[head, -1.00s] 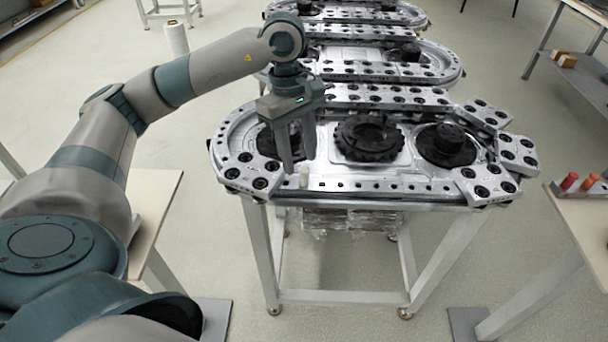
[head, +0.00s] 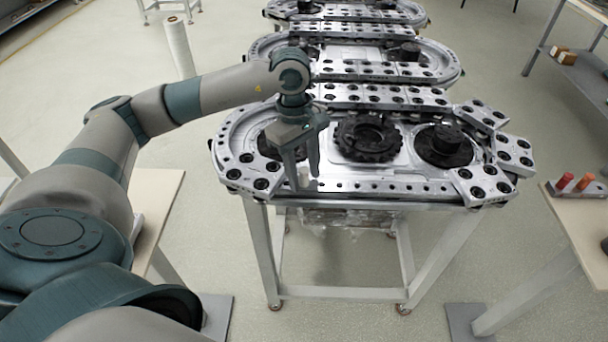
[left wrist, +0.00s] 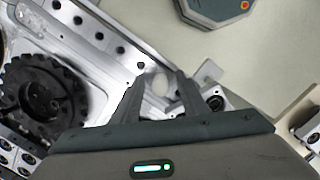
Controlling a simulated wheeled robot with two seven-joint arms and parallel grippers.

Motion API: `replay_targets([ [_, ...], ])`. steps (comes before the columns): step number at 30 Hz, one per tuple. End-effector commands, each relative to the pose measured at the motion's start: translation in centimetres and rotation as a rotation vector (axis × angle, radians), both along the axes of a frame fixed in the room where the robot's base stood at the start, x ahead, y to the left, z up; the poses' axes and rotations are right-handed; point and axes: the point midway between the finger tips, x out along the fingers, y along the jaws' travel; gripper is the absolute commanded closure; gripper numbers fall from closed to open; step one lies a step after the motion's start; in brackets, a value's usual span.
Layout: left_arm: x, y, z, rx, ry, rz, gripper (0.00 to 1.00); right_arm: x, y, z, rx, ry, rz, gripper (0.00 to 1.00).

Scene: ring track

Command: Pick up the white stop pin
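The white stop pin (head: 304,179) stands at the front edge of the silver ring track (head: 400,186), left of the middle. It is small and partly hidden by my left gripper in the head view. My left gripper (head: 303,176) points down there, with its fingertips low around the pin. In the left wrist view the pin (left wrist: 160,83) shows pale between the two spread fingers of the gripper (left wrist: 158,80). I see a gap between pin and fingers, so the gripper is open. My right gripper is out of view.
Black toothed gears (head: 368,138) sit on the track behind the pin. Linked silver blocks with black rollers (head: 254,174) run around the track. A side table at the right holds red and orange pegs (head: 565,182). Floor in front of the track is clear.

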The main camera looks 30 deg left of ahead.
Motion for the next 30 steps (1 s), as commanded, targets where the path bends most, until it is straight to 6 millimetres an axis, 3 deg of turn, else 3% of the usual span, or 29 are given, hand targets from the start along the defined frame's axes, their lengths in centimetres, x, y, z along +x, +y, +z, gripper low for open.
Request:
replay_targets([
  [10, 0.0, 0.0, 0.01, 0.0, 0.0, 0.0, 0.6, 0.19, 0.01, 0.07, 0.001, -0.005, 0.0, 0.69],
  [15, -0.01, 0.01, 0.02, 0.0, 0.0, 0.0, 1.0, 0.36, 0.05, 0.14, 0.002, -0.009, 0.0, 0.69],
  [30, 0.06, 0.01, 0.59, 0.001, -0.001, 0.001, 1.0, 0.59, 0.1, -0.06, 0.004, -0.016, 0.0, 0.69],
])
